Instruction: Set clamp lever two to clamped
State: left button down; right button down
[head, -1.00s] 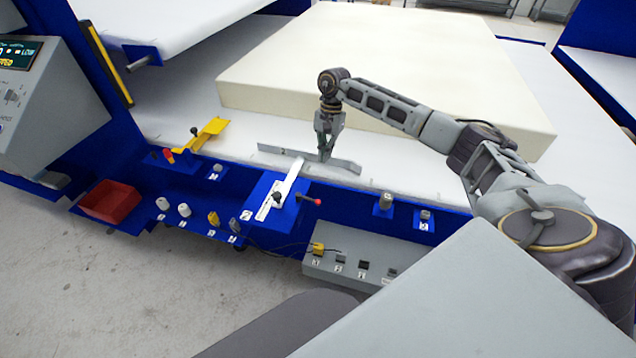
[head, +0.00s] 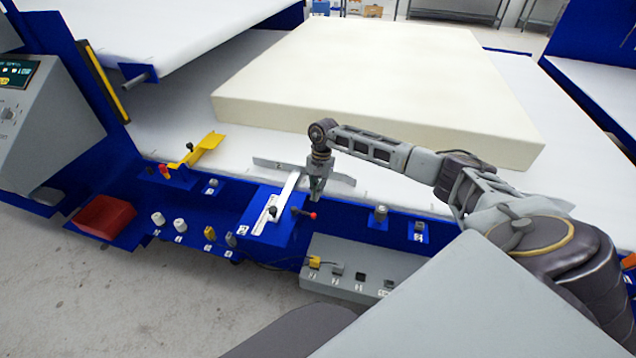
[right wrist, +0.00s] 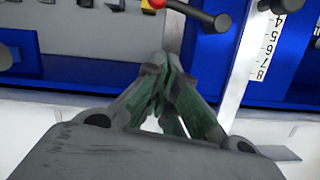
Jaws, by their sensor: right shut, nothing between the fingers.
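A short lever with a red tip (head: 310,215) projects right from a dark hub on the blue block that carries the white ruled bar (head: 283,195). I cannot read a number marking it as lever two. In the right wrist view the red lever (right wrist: 192,10) crosses the top edge, its black hub to the right. My right gripper (head: 316,197) points down just behind the red tip in the head view. Its fingers (right wrist: 160,62) are shut and empty, and seem apart from the lever. My left gripper is not in view.
A large cream foam block (head: 370,85) lies on the white table behind. A thin metal fence (head: 275,164) stands behind the gripper. A yellow lever (head: 203,147), a red bin (head: 103,220) and a grey switch box (head: 350,272) are along the front.

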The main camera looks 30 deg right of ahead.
jog(key=shift+s+a+f+p, duration=0.2)
jog(key=shift+s+a+p, duration=0.3)
jog(key=shift+a, duration=0.35)
jog(key=shift+s+a+f+p, duration=0.25)
jog(key=shift+s+a, duration=0.3)
jog(key=shift+a, duration=0.25)
